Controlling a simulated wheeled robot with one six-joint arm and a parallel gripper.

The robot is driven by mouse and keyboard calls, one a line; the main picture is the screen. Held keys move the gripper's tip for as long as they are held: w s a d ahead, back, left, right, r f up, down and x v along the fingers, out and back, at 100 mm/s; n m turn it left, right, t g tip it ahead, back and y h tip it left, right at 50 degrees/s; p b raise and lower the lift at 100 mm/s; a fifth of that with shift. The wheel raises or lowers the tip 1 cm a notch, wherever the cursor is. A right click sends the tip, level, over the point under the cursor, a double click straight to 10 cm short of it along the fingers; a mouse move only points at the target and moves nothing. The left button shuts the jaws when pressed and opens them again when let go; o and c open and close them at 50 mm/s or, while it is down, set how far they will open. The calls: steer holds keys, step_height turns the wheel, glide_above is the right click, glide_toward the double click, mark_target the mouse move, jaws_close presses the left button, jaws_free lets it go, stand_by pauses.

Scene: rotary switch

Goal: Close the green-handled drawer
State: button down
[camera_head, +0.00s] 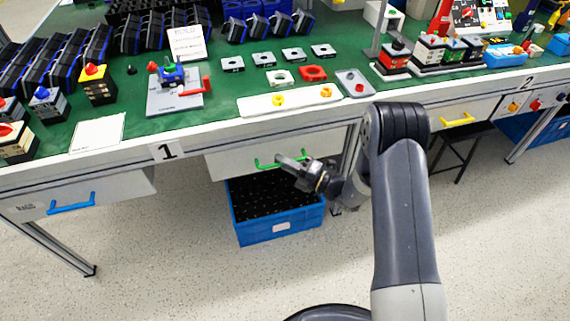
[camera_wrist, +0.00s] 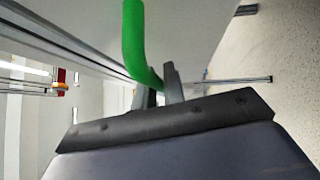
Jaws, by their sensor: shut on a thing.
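The green handle (camera_head: 268,165) is on the front of a white drawer (camera_head: 228,165) under the workbench, left of my arm in the head view. The drawer front stands out a little from under the table edge. My gripper (camera_head: 287,161) is at the right part of the handle. In the wrist view the green handle (camera_wrist: 138,45) runs down between the two dark fingers of my gripper (camera_wrist: 160,85), which are shut on it. The fingers hide part of the handle there.
A blue crate (camera_head: 268,232) stands on the floor below the drawer. A drawer with a blue handle (camera_head: 71,204) is at the left and one with a yellow handle (camera_head: 457,120) at the right. Table legs stand nearby. The floor in front is clear.

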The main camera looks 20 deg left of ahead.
steer(key=c, duration=1.5)
jaws_free()
steer(key=shift+w, duration=0.2)
steer(key=shift+s+d+f, duration=0.1)
steer(key=shift+d+f, duration=0.1)
steer(key=shift+d, duration=0.25)
steer(key=v, duration=0.5)
steer(key=p+v, duration=0.1)
steer(key=v, duration=0.3)
steer(key=shift+s+d+r, duration=0.15)
steer(key=shift+d+r, duration=0.05)
steer(key=shift+d, duration=0.2)
steer(key=b+x, duration=0.1)
steer(key=x, duration=1)
steer(key=shift+s+f, duration=0.1)
steer(key=shift+s+d+f, duration=0.1)
steer(key=shift+s+d, duration=0.6)
steer(key=shift+s, duration=0.35)
